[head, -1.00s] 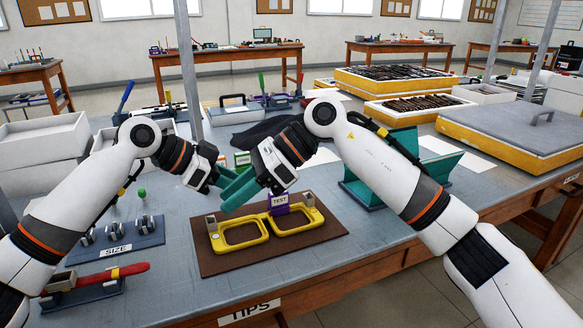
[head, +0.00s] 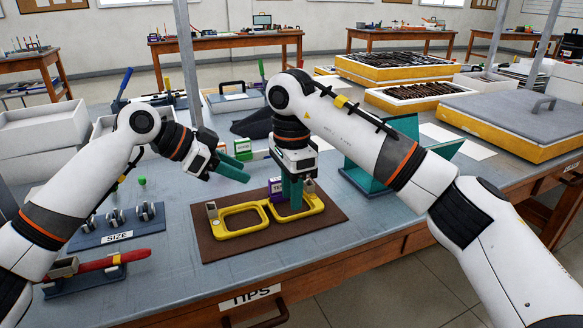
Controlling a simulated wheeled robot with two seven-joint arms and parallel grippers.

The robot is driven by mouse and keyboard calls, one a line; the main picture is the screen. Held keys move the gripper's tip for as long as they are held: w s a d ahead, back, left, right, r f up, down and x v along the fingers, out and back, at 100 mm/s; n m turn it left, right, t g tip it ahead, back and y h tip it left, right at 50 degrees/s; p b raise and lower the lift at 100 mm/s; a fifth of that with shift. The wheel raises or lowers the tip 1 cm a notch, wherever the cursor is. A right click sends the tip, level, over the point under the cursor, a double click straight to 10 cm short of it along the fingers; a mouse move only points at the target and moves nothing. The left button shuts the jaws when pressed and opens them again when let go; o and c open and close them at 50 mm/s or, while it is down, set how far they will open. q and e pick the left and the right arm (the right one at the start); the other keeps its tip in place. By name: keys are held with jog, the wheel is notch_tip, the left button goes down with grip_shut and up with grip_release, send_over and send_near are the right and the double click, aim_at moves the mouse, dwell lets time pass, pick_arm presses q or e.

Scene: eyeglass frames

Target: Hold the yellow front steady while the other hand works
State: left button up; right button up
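The yellow front (head: 243,234) lies flat on a brown mat (head: 215,252), with small grey blocks at its left (head: 211,208) and right (head: 309,186) ends. My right gripper (head: 291,207) points straight down at the front's right half, beside the purple TEST block (head: 275,187). Its fingers hide part of the right rim; I cannot tell whether they touch or grip it. My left gripper (head: 247,173) is in the air behind and above the left half, fingers pointing right, clear of the front. Its finger gap is not clear.
A SIZE rack (head: 118,237) and a red-handled tool (head: 105,264) are at the left. A teal stand (head: 400,130) is at the right, behind my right arm. Green and white boxes (head: 242,146) stand behind the mat. The mat's front strip is clear.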

aim_at(292, 216)
jog(key=shift+f, duration=2.15)
grip_shut()
pick_arm(q)
jog(key=shift+c, duration=0.6)
